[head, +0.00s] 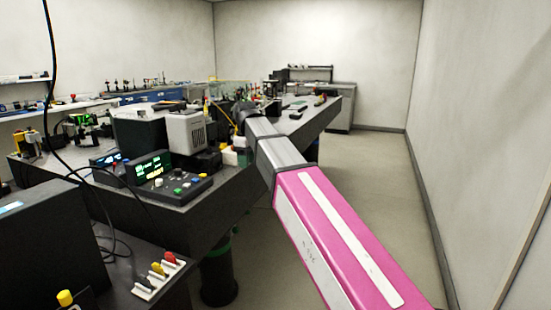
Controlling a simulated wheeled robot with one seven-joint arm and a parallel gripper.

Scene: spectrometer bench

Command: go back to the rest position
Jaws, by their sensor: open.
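My arm (335,235), with a pink link and grey links beyond it, reaches from the lower right towards the dark bench (230,200). Its far end is over the bench's right side, beside a grey box-shaped instrument (186,133). I cannot make out my gripper's jaws there; the end of the arm is small and dark among the equipment. I see nothing that I can tell is held.
A control box with green displays (155,170) sits on the bench's near part. A black cable (50,100) hangs at left. The floor (375,190) to the right is clear up to the wall.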

